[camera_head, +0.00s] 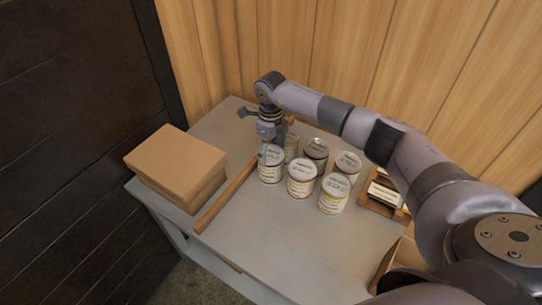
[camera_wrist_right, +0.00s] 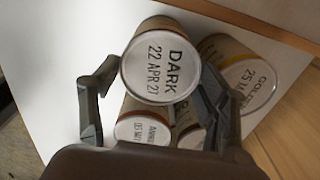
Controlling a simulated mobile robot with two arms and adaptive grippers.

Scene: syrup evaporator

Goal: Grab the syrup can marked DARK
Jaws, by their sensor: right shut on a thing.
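The syrup can marked DARK (camera_wrist_right: 160,70), dated 22 APR 21, has a white lid and shows between the fingers of my right gripper (camera_wrist_right: 155,100) in the wrist view. The gripper is shut on it. In the head view my right gripper (camera_head: 270,142) points down at the far left of the can group. A white-lidded can (camera_head: 271,173) shows right beneath it and appears to be the same can. Its lid is partly hidden by the fingers, and its marking is too small to read there. My left gripper is not in view.
Several other cans stand close by, including a red-banded one (camera_head: 301,186) and a yellow-banded one (camera_head: 334,200). A cardboard box (camera_head: 175,160) and a wooden strip (camera_head: 225,195) lie left. A wooden rack (camera_head: 384,196) stands right. The table front (camera_head: 290,245) is clear.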

